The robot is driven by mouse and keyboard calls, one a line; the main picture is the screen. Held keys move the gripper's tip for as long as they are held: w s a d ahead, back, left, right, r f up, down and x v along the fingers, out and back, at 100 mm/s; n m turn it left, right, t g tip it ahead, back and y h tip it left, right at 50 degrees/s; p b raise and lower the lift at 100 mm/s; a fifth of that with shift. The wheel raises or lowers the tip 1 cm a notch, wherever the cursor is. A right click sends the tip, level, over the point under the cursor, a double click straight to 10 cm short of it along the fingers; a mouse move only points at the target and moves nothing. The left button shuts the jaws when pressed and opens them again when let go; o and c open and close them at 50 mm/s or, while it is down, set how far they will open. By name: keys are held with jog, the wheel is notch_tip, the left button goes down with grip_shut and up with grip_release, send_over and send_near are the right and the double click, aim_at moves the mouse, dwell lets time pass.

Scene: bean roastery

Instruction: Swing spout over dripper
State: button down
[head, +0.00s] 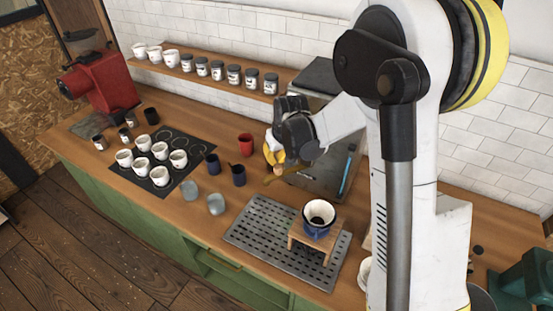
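A thin brass-coloured spout (288,171) shows in front of the grey machine, behind and left of the dripper. Its tip is not over the dripper. My gripper (278,160) is near the spout, in front of the machine. My dark wrist hides part of it, so I cannot tell whether its fingers are open or touch the spout.
White cups (160,176) stand on a black mat (196,150) at the left. Dark blue cups (238,175), a red cup (246,145) and grey cups (216,204) stand between mat and tray. A red grinder (101,80) is at the far left; jars line the shelf (145,64).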

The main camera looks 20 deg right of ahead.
aim_at(281, 173)
jog(key=shift+s+f+n+y+b, duration=0.15)
jog(key=shift+s+n+y+b, duration=0.25)
jog(key=shift+s+n+b, duration=0.65)
jog(key=s+n, duration=0.1)
jog(key=n+b, duration=0.1)
jog(key=s+n, duration=0.1)
jog(key=shift+s+d+g+y, duration=0.3)
jog(key=shift+y, duration=0.1)
jog(key=s+d+n+g+y+b, duration=0.1)
jog(key=s+d+n+g+b, duration=0.1)
jog(key=s+d+n+b, duration=0.2)
jog(key=shift+s+d+n+y+b, duration=0.35)
jog(key=shift+s+d+n, duration=0.75)
jog(key=shift+n, duration=0.55)
jog(key=shift+s, duration=0.1)
